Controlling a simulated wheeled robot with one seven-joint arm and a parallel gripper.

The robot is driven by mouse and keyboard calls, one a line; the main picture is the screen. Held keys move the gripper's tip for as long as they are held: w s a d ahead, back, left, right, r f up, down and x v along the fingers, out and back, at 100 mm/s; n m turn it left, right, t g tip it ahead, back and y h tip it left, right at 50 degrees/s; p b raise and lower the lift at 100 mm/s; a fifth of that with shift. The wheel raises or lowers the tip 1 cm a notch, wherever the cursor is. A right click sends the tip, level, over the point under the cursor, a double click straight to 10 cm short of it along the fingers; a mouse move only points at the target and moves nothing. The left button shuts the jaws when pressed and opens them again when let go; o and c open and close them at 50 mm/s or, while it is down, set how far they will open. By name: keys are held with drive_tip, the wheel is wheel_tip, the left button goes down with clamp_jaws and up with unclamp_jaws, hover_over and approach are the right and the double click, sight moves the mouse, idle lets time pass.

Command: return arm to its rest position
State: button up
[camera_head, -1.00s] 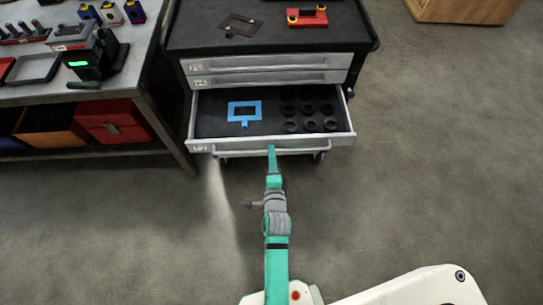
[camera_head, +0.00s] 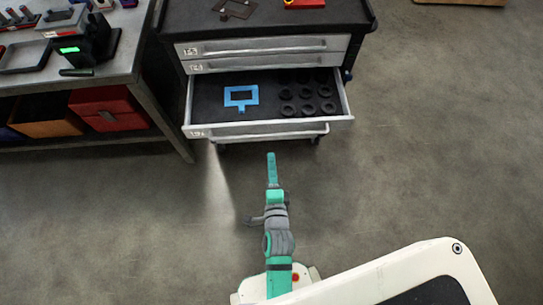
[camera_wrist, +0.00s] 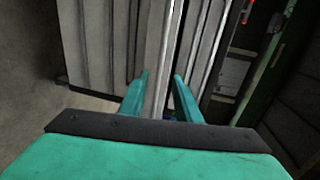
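My arm extends up the middle of the head view, and my gripper (camera_head: 271,156) is at its tip, just short of the open drawer (camera_head: 270,128) of the tool cabinet. In the wrist view its two teal fingers (camera_wrist: 161,76) stand apart with a gap between them, and I see nothing held. Grey cabinet fronts (camera_wrist: 95,45) show beyond the fingers, turned on their side.
The drawer holds a blue frame-shaped part (camera_head: 241,97) and several black rings (camera_head: 306,92). A workbench (camera_head: 140,60) with red and orange bins (camera_head: 106,108) beneath stands at the left. The floor at right is clear.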

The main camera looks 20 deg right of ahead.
drive_tip(key=shift+s+a+r, duration=0.1)
drive_tip(key=shift+s, duration=0.2)
idle(0.4)
drive_tip(key=s+a+r+n+y, duration=0.1)
drive_tip(key=s+a+r+n, duration=0.2)
drive_tip(key=s+n, duration=0.3)
drive_tip(key=s+a+r+n+y, duration=0.1)
drive_tip(key=s+a+r+n, duration=0.2)
drive_tip(key=s+n, duration=0.4)
drive_tip(key=s+a+r+n+y, duration=0.1)
drive_tip(key=s+a+r+n, duration=0.2)
drive_tip(key=s+n, duration=0.4)
drive_tip(key=shift+s+a+r+n+y, duration=0.15)
drive_tip(key=shift+a+n+y, duration=0.25)
drive_tip(key=shift+a, duration=0.45)
